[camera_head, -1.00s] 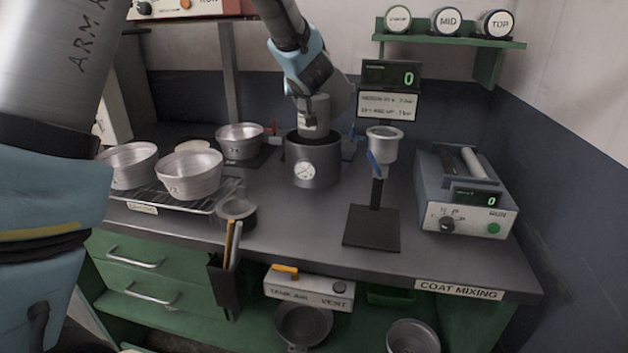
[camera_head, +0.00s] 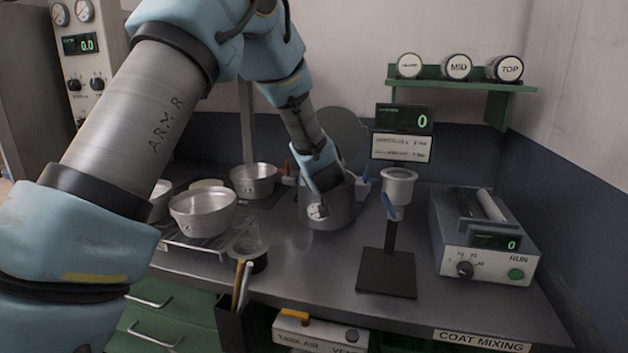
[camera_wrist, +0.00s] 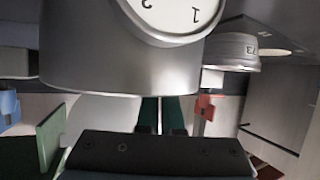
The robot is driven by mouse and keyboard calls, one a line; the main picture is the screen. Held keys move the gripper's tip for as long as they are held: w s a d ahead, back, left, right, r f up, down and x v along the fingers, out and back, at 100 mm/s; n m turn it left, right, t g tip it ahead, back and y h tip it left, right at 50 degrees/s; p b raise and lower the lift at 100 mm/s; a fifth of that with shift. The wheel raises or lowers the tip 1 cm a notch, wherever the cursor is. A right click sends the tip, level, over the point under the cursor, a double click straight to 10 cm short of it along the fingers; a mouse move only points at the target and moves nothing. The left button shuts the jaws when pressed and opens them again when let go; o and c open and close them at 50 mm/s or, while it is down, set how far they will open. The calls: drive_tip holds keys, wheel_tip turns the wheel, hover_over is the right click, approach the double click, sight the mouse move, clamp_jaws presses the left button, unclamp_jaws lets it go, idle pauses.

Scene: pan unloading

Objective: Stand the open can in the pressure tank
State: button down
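The pressure tank (camera_head: 338,214) is a grey cylinder with a round dial on its front, on the bench. In the wrist view the tank (camera_wrist: 90,65) fills the top, upside down and very close. A round grey lid-like disc (camera_head: 345,128) stands raised behind it. My gripper (camera_head: 326,190) points down at the tank's mouth, in front of the disc. In the wrist view its fingers (camera_wrist: 160,116) pass behind the tank's rim, so their tips are hidden. The open can is not visible in either current view; I cannot tell what is between the fingertips.
A small metal cup on a stand (camera_head: 398,187) is close right of the tank, with a mixing machine (camera_head: 485,250) beyond. Metal pans (camera_head: 203,210) sit left on a rack. Jars stand on a green shelf (camera_head: 460,86).

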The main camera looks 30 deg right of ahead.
drive_tip(key=c, duration=1.5)
unclamp_jaws()
drive_tip(key=shift+f, duration=0.2)
drive_tip(key=shift+c, duration=0.2)
drive_tip(key=shift+o, duration=1.1)
drive_tip(key=shift+s+r, duration=0.1)
drive_tip(key=shift+r, duration=0.05)
drive_tip(key=b+v, duration=0.2)
drive_tip(key=v, duration=0.9)
drive_tip(key=shift+s+a, duration=0.2)
drive_tip(key=shift+s, duration=0.15)
drive_tip(key=shift+a+r, duration=0.1)
